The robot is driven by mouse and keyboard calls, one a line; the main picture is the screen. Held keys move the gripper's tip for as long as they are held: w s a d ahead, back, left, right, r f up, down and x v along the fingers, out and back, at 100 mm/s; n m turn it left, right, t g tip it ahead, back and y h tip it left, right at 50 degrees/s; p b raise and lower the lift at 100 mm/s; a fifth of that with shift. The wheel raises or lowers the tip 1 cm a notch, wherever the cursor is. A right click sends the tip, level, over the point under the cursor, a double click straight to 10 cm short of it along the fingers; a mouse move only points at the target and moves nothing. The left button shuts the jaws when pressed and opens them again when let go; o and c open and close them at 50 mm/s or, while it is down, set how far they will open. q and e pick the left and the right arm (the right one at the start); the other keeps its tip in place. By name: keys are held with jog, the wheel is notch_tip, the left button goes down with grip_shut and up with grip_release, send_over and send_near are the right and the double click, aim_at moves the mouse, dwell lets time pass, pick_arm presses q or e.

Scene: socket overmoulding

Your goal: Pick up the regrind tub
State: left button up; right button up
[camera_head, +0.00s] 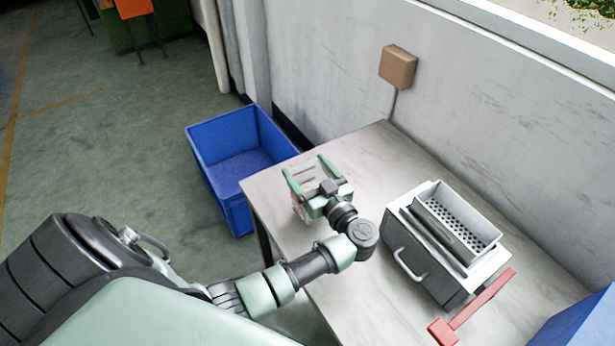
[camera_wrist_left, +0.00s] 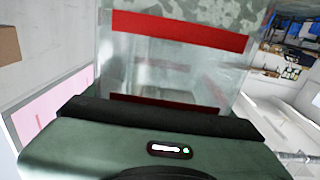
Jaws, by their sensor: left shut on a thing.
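The regrind tub (camera_wrist_left: 175,70) is a clear, see-through container with red bands, and it fills the upper middle of the left wrist view. In the head view only pale, clear parts of the tub (camera_head: 301,207) show, between and below my gripper's fingers. My left gripper (camera_head: 305,168) is over the left end of the grey table and is shut on the tub. The gripper hides much of the tub, and I cannot tell whether its base touches the table. My right gripper is not in view.
A grey machine with a perforated hopper (camera_head: 457,220) and a front handle stands on the table (camera_head: 375,160), with a red lever (camera_head: 475,308) beside it. An open blue bin (camera_head: 240,165) stands on the floor left of the table. A brown wall box (camera_head: 398,67) hangs behind.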

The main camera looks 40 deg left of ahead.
pick_arm(q)
notch_tip(320, 180, up, 17)
jog(key=p, duration=0.1)
jog(key=s+d+f+m+t+h, duration=0.3)
jog(key=s+d+m+t+h, duration=0.2)
jog(key=s+d+m+h, duration=0.1)
jog(key=s+d+f+m+t+h, duration=0.2)
jog(key=s+d+m+t+h, duration=0.3)
jog(key=s+d+h, duration=0.4)
jog(key=shift+s+d+f+m+h, duration=0.2)
jog(key=shift+f+m+h, duration=0.3)
jog(key=shift+m, duration=0.4)
